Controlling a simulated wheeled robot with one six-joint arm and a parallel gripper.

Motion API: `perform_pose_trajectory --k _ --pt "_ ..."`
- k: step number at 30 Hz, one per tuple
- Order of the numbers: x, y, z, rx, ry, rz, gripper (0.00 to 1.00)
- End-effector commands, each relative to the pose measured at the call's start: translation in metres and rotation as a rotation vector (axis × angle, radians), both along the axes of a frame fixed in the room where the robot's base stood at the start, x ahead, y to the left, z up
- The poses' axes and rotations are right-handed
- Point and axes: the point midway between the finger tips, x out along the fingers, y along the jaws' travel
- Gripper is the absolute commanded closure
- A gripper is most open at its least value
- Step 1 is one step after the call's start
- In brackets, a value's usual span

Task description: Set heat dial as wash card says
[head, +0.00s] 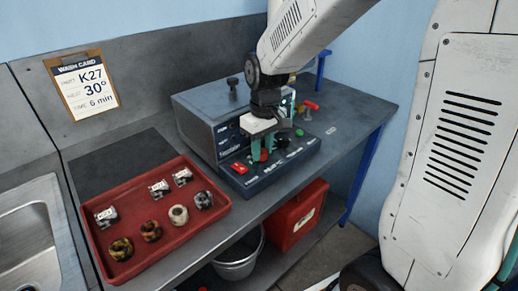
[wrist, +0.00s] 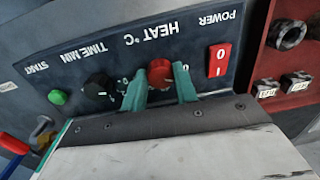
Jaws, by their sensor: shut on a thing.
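The wash card (head: 83,85) hangs on the back panel at the left in the head view. It reads K27, 30° and 6 min. The heat dial (wrist: 160,71) is a red knob on the machine's front panel, below the "HEAT °C" lettering, upside down in the wrist view. My gripper (wrist: 160,86) has its green fingers on either side of this knob and is shut on it. In the head view my gripper (head: 262,149) reaches down to the panel. The fingers hide much of the dial's scale, and I cannot read its setting.
A red power switch (wrist: 219,58) sits beside the heat dial. A black time dial (wrist: 99,87) and a green start button (wrist: 57,97) lie on its other side. A red tray (head: 163,243) with several parts and a sink (head: 28,245) are left of the machine.

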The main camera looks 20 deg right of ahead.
Motion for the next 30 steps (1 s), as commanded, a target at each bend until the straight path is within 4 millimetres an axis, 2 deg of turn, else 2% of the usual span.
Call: perform_pose_trajectory --k 15,30 --pt "-0.0055 0.0010 -0.0027 -0.001 0.016 -0.369 0.94" --pt "-0.0055 0.0010 -0.0030 -0.002 0.015 -0.475 0.94"
